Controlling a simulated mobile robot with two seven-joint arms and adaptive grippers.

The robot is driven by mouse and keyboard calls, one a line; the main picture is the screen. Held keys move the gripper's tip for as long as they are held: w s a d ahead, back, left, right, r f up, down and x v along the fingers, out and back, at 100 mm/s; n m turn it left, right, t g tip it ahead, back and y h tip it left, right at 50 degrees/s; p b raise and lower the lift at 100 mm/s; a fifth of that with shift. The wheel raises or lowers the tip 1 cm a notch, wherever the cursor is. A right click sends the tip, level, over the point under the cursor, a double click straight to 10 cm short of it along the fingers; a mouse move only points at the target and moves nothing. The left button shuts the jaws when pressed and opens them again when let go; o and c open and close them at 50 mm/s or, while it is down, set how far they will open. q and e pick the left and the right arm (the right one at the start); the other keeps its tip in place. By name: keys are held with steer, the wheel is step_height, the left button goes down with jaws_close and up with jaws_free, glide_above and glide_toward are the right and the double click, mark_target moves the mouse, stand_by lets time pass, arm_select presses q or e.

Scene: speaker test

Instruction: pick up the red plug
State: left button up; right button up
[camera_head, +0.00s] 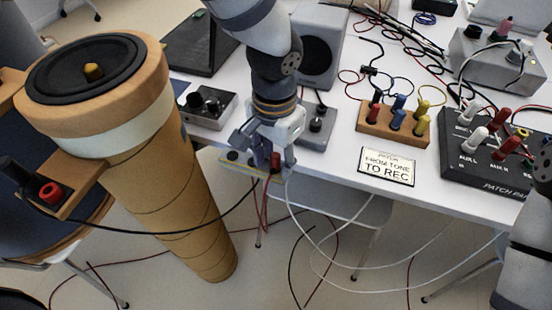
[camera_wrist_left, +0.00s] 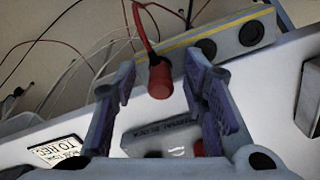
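A red plug (camera_head: 275,160) on a red cable is at the table's front edge, beside a grey strip with a yellow line and dark round sockets (camera_head: 235,157). In the left wrist view the red plug (camera_wrist_left: 159,80) lies between the fingers, with space on both sides. My left gripper (camera_head: 272,156) is open around it; its two fingers also show in the wrist view (camera_wrist_left: 160,92). I cannot tell whether the plug touches the strip (camera_wrist_left: 232,38). My right gripper is out of view; only part of that arm shows at the lower right.
A wooden block (camera_head: 392,128) holds several coloured plugs. A sign (camera_head: 387,166) and a dark patch panel (camera_head: 478,178) are at right. A grey box with knobs (camera_head: 318,128) stands close behind the left gripper. A big brown cylinder (camera_head: 165,140) stands left. Loose cables hang below the table.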

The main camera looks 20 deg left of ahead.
mark_target(275, 154)
arm_select(q)
steer(key=shift+r, duration=0.1)
jaws_close()
